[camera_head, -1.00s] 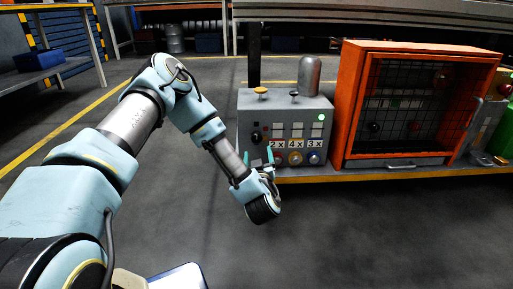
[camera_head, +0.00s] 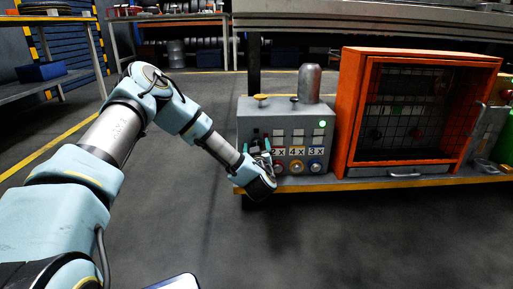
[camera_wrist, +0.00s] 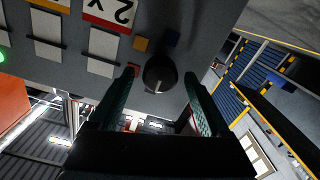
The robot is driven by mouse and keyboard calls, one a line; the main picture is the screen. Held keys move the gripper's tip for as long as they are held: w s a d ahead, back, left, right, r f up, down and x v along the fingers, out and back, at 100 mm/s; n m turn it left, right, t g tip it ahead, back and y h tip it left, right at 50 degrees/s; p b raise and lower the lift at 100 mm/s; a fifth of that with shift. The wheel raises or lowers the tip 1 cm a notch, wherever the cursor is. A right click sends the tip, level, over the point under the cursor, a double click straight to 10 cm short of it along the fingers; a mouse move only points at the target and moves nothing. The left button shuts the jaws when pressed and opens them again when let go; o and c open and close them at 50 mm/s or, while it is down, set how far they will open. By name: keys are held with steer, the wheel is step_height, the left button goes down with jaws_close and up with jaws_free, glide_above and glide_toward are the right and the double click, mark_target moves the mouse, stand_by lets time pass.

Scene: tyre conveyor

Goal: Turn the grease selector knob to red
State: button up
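The black round selector knob (camera_wrist: 160,73) sits on the grey panel in the wrist view. A pale pointer line on it points toward the picture's bottom. Small orange (camera_wrist: 141,44), blue (camera_wrist: 172,38) and red (camera_wrist: 133,70) squares lie around its upper and left side. My gripper (camera_wrist: 160,76) is open, one finger on each side of the knob; I cannot tell whether either touches it. In the head view my gripper (camera_head: 260,150) is at the lower left of the grey control box (camera_head: 300,113) and hides much of the knob.
The box carries 2x, 4x and 3x labels above a row of round buttons, a lit green lamp (camera_head: 322,124) and yellow (camera_head: 261,98) and dark plungers on top. An orange mesh-fronted cabinet (camera_head: 345,110) stands to the right. The floor in front is clear.

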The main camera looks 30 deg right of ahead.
jaws_close()
stand_by(0.4)
steer(key=shift+r+p, duration=0.1)
steer(key=shift+p, duration=0.25)
steer(key=shift+r+m+p, duration=0.15)
steer(key=shift+m+p, duration=0.45)
steer(key=shift+p, duration=0.1)
steer(key=m+p, duration=0.3)
steer(key=p, duration=0.1)
steer(key=shift+s+d+r, duration=0.1)
steer(key=shift+d, duration=0.05)
steer(key=m+p, duration=0.4)
steer(key=shift+f+m+p, duration=0.2)
steer(key=shift+m+p, duration=0.35)
steer(key=shift+m, duration=0.3)
steer(key=shift+f+m+p, duration=0.15)
steer(key=shift+m+p, duration=0.35)
steer(key=shift+m, duration=0.35)
